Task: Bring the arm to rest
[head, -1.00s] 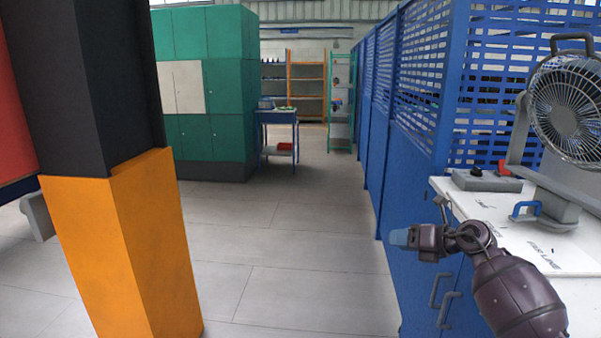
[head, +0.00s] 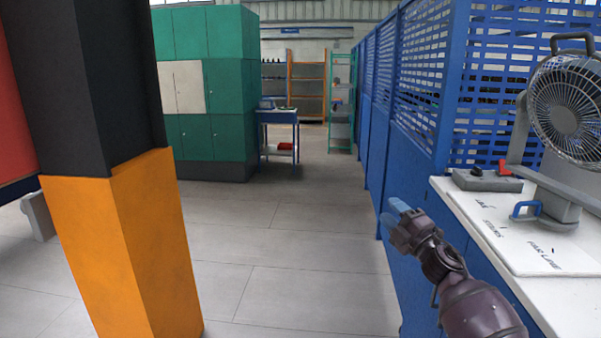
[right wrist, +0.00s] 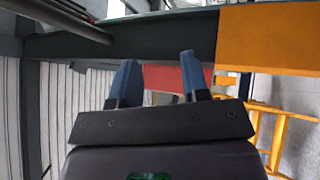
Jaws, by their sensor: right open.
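My right gripper (head: 396,213) shows in the head view, left of the white workbench (head: 520,235) and in front of the blue panels. Its blue fingertips point up and to the left. In the right wrist view its two fingers (right wrist: 158,78) stand apart with nothing between them. My left gripper is in neither view. No amber bottle shows.
A black and orange column (head: 130,240) stands close at the left. A fan (head: 568,112) and a grey control box (head: 486,180) stand on the workbench. Blue mesh panels (head: 418,75) run along the right. The grey floor (head: 280,245) in the middle is clear.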

